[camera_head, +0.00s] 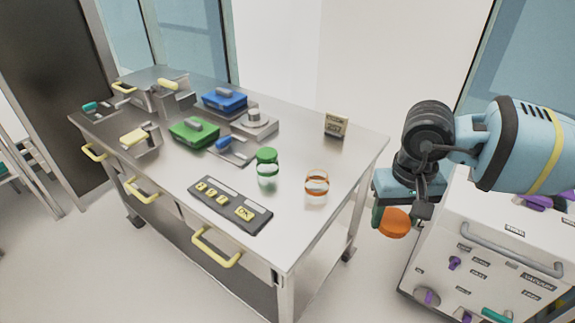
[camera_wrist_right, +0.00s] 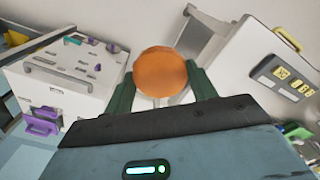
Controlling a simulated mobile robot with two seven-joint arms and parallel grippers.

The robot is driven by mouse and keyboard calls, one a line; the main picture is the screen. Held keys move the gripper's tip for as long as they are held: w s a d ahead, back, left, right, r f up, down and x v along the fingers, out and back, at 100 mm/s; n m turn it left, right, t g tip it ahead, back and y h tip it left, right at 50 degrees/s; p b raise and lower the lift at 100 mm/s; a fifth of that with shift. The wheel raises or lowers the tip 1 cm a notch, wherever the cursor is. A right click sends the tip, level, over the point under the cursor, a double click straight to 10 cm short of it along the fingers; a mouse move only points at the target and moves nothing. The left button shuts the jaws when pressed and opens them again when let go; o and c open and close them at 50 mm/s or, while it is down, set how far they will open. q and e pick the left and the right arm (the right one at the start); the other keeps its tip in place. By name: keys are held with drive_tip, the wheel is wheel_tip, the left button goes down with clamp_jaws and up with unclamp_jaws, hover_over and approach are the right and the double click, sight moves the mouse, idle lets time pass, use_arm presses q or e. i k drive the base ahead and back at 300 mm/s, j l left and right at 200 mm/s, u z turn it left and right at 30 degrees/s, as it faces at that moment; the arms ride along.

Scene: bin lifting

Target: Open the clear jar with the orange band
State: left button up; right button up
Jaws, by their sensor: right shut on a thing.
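The clear jar with the orange band (camera_head: 316,184) stands upright on the metal table, near its right edge. Its top has no lid on it. My right gripper (camera_head: 388,215) is shut on a round orange lid (camera_head: 396,223), out past the table's right edge and apart from the jar. In the right wrist view the lid (camera_wrist_right: 160,73) sits between the two green fingers of the gripper (camera_wrist_right: 158,90). My left gripper is in neither view.
A green-lidded jar (camera_head: 267,168) stands left of the open jar. A dark button panel (camera_head: 230,204) lies in front. Green (camera_head: 194,131) and blue (camera_head: 224,100) boxes sit farther back. A small sign (camera_head: 335,124) stands at the back right. A white cabinet (camera_head: 470,250) stands right of the table.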

sight(317, 182)
drive_tip(key=i+l, duration=0.65)
drive_tip(key=u, duration=1.15)
